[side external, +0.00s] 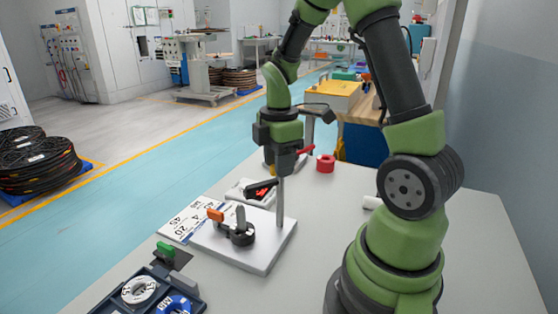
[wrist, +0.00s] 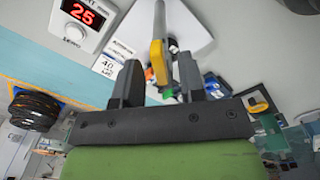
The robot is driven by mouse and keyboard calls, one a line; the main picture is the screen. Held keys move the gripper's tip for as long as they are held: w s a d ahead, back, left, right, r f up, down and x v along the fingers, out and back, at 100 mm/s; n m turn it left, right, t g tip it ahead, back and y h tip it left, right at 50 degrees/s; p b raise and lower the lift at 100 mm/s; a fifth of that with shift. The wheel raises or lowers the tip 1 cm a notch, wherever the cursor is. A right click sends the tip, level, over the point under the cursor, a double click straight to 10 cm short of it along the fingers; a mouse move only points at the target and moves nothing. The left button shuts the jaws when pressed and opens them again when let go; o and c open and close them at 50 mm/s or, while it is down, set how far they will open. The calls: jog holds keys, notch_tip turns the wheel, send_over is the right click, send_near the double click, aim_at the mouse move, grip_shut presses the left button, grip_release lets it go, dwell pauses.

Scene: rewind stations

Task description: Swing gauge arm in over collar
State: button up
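A pale fixture plate (side external: 250,258) lies on the bench in the side view, with a thin grey post (side external: 281,205) upright on it. A black round part (side external: 238,235) with an upright grey stub and an orange tab (side external: 215,215) sits on the plate; it may be the collar. My gripper (side external: 288,168) is at the top of the post. In the wrist view my gripper (wrist: 159,82) has its fingers apart, with a yellow piece (wrist: 157,62) between them and visible gaps on both sides. A grey rod runs from that piece; which part is the gauge arm I cannot tell.
A display reading 25 (wrist: 82,14) stands at upper left in the wrist view. A dark tray (side external: 133,305) with rings is at the front.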

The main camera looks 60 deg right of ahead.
notch_tip(320, 180, up, 10)
dwell(0.6)
jog(key=s+a+r+m+t+y, duration=0.1)
jog(key=s+a+r+m+t, duration=0.1)
jog(key=a+m, duration=0.5)
jog(key=s+a+r+m+t+y, duration=0.1)
jog(key=s+a+r+m+t, duration=0.2)
jog(key=s+a+m+t, duration=0.2)
jog(key=s+a+m, duration=0.2)
jog(key=shift+s+a+m, duration=0.2)
jog(key=shift+a+m, duration=0.1)
jog(key=shift+c, duration=0.4)
dwell(0.7)
